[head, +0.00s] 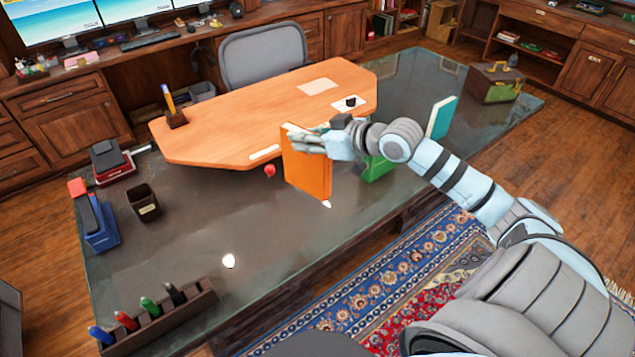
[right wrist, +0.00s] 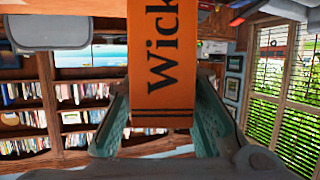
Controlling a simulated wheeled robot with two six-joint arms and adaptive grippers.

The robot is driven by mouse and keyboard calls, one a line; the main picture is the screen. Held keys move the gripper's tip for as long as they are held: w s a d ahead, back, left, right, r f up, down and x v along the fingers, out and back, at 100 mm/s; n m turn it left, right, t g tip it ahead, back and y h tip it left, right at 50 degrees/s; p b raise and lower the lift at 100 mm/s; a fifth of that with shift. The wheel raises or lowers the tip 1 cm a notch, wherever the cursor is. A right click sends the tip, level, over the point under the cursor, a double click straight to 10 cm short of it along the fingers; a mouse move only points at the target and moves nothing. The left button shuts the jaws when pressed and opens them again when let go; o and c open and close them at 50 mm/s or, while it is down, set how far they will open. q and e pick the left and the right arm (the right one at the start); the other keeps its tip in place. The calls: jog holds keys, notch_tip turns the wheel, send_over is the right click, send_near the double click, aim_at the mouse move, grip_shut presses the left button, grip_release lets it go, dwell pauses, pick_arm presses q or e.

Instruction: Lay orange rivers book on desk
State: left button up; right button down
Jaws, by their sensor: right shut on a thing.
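The orange book (head: 308,173) is held upright over the glass-topped desk (head: 190,235), near its front edge. My right gripper (head: 312,142) is shut on the book's upper part. In the right wrist view the orange book (right wrist: 162,60) sits between the two fingers of the right gripper (right wrist: 157,125), with the letters "Wick" on its face. I cannot tell whether its lower edge touches the glass. My left gripper is not in view.
A green book (head: 378,168) and a teal book (head: 441,117) stand right of the gripper, partly behind my arm.

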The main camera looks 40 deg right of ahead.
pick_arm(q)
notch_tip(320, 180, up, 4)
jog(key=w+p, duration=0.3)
pick_arm(e)
jog(key=w+d+r+m+h, duration=0.2)
jog(key=w+d+m+h, duration=0.15)
jog(key=w+d, duration=0.3)
pick_arm(q)
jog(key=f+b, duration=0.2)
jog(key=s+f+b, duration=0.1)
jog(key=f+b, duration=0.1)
jog(key=b, duration=0.1)
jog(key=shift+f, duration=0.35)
pick_arm(e)
notch_tip(320, 180, down, 19)
jog(key=s, duration=0.1)
jog(key=shift+d+f+t+h, duration=0.15)
jog(key=shift+d+t+h, duration=0.15)
jog(key=shift+h, duration=0.05)
jog(key=shift+s+f, duration=0.1)
jog(key=shift+f+b, duration=0.15)
jog(key=shift+b, duration=0.25)
jog(key=c, duration=1.4)
grip_release()
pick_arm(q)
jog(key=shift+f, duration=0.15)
pick_arm(e)
jog(key=shift+o, duration=0.2)
